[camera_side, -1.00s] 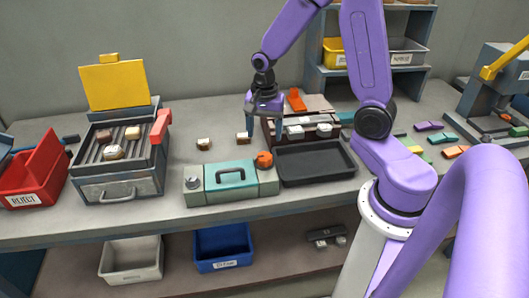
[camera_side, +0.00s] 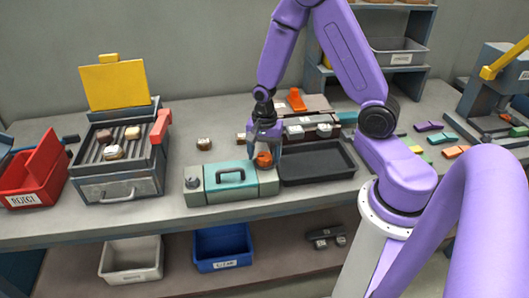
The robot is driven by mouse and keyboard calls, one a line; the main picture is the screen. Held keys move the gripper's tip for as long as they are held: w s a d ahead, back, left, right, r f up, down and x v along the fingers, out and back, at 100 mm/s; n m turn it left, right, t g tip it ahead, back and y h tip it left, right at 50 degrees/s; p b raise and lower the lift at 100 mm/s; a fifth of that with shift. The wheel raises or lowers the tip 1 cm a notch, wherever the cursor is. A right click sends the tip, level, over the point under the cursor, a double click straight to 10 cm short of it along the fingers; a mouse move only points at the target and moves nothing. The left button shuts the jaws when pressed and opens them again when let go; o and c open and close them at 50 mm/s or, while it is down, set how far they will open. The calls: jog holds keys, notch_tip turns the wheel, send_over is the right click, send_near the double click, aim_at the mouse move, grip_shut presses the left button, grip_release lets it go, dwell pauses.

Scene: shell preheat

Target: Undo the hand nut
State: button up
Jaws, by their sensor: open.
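The orange hand nut (camera_side: 264,159) sits on the right end of the teal and grey-green case (camera_side: 216,178), which has a dark handle on top. My gripper (camera_side: 264,153) is open and points down right at the nut, with its fingers around or just beside it. I cannot tell whether the fingers touch the nut. A grey knob (camera_side: 194,181) sits on the left end of the case.
A black tray (camera_side: 318,172) lies just right of the case. A grill box (camera_side: 125,150) with a raised yellow lid and a red reject bin (camera_side: 36,172) stand at the left. A rack with pale pieces (camera_side: 310,130) stands behind the tray.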

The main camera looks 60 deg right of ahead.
jog(key=c, duration=1.1)
jog(key=shift+o, duration=0.2)
jog(key=shift+n, duration=0.5)
jog(key=n, duration=1.2)
jog(key=shift+n, duration=2.5)
jog(key=o, duration=1.1)
jog(key=shift+c, duration=0.2)
